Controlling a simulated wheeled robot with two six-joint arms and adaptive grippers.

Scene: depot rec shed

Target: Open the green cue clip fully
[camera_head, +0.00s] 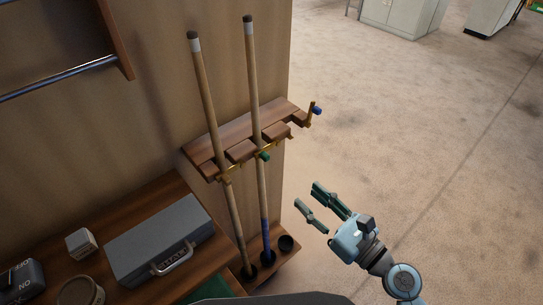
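The green cue clip shows as a small green knob (264,156) at the end of a brass arm on the wooden cue rack (222,136). It sits at the front of the right cue (252,85), and its brass arm appears to lie across the slot. I cannot tell its exact angle. My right gripper (307,194) is open and empty, with its two fingers apart. It is to the right of and below the green knob in the picture, apart from the rack. My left gripper is not in view.
A left cue (205,90) stands in the rack too. A blue-knobbed clip (316,110) sticks out at the rack's right end. A grey metal case (158,240), a white cube (80,243) and a round tub (80,291) sit on the wooden counter.

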